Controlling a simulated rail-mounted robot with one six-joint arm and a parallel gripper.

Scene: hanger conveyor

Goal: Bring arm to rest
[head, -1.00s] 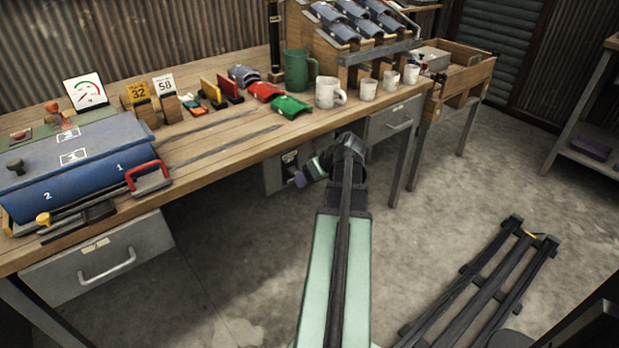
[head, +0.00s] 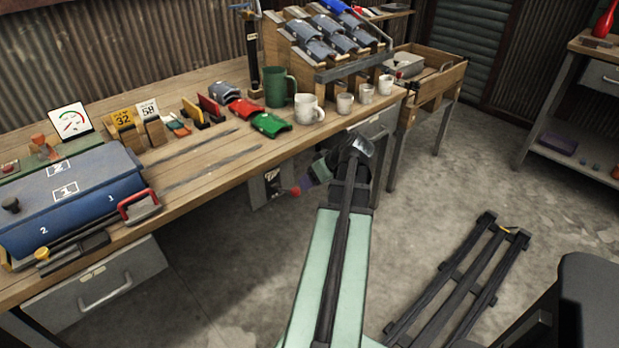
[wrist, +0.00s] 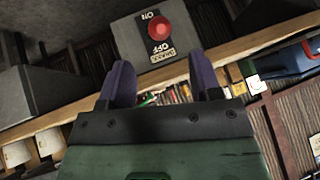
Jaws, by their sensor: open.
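My arm reaches forward in the head view, and my gripper (head: 306,182) is low in front of the workbench, below its front edge. In the wrist view my gripper (wrist: 163,78) shows two purple fingers spread apart, with nothing held between them. A grey switch box (wrist: 155,42) with a red knob (wrist: 158,26) and an ON/OFF label appears upside down beyond the fingertips, apart from them. In the head view the box is mostly hidden; a red spot shows beside my gripper.
The wooden workbench (head: 205,165) carries a blue case (head: 70,195), a green mug (head: 279,88), white cups (head: 308,108) and coloured parts. A grey drawer (head: 100,285) hangs beneath. A dark slatted frame (head: 465,280) lies on the floor at right. Open concrete floor surrounds my arm.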

